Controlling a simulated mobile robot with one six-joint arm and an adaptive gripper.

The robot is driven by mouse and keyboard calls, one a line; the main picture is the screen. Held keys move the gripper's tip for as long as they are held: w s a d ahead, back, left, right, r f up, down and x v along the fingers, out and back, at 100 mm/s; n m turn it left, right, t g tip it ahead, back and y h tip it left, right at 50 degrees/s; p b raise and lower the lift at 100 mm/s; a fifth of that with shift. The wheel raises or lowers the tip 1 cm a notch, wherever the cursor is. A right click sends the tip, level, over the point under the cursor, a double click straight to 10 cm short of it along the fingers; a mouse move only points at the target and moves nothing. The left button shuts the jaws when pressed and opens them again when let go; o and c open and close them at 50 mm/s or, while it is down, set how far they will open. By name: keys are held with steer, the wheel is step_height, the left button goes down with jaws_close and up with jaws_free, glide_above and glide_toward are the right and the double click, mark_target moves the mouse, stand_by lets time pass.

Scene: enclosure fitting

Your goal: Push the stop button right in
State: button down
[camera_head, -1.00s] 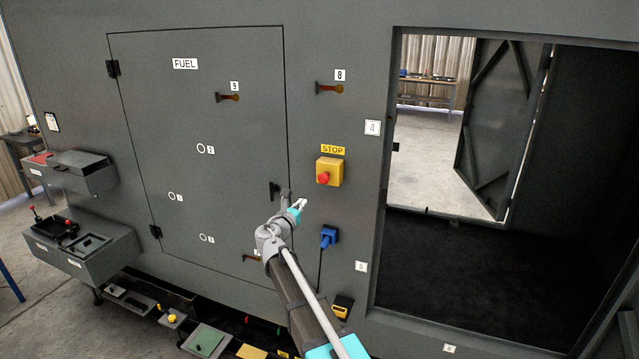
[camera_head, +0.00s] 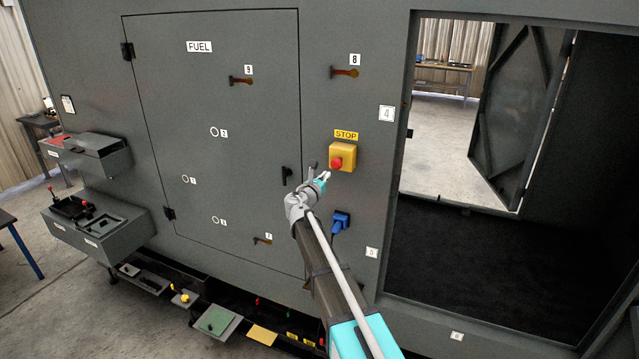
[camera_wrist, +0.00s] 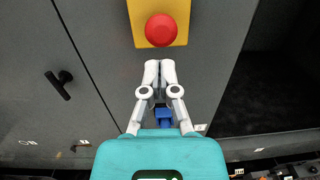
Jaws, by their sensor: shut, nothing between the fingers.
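The stop button is a red round knob (camera_head: 336,163) on a yellow box (camera_head: 347,151) fixed to the grey wall, under a yellow STOP label (camera_head: 346,134). In the wrist view the red knob (camera_wrist: 161,30) is at the top middle, on the yellow box (camera_wrist: 181,12). My gripper (camera_head: 325,175) is just below and left of the knob in the head view. In the wrist view my gripper (camera_wrist: 160,66) has its fingertips together and empty, pointing at the wall below the knob. The fingertips look apart from the knob; the exact gap is hard to judge.
A blue plug (camera_head: 340,222) sits on the wall below the box. The closed FUEL door (camera_head: 240,130) with a black handle (camera_head: 287,175) is to the left. An open doorway (camera_head: 450,240) is to the right. Open drawers (camera_head: 100,225) stick out at far left.

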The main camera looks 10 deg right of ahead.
mark_target(334, 166)
steer(key=shift+x, duration=2.8)
steer(key=shift+x, duration=0.9)
steer(key=shift+s+a, duration=0.1)
steer(key=shift+s, duration=0.05)
steer(key=shift+s+a+f, duration=0.1)
steer(key=shift+s+a, duration=0.15)
steer(key=shift+s, duration=0.2)
steer(key=v, duration=1.3)
steer(key=shift+w+a, duration=0.1)
